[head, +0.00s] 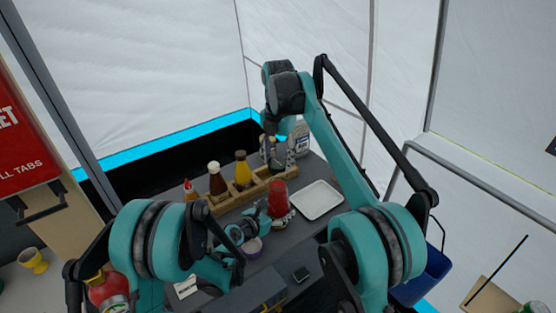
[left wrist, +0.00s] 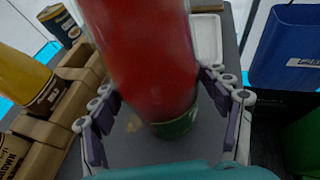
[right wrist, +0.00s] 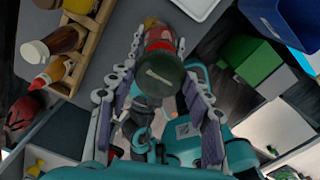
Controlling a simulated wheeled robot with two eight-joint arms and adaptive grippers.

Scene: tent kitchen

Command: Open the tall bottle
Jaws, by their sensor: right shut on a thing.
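My left gripper (head: 268,212) is low beside the bottle. In the left wrist view its fingers (left wrist: 167,95) are spread, with the red body (left wrist: 140,50) and green end (left wrist: 177,125) between them and small gaps showing.
A wooden rack (head: 225,202) holds a brown bottle (head: 217,180) and a yellow bottle (head: 242,170). A white tray (head: 317,200) lies to the right.

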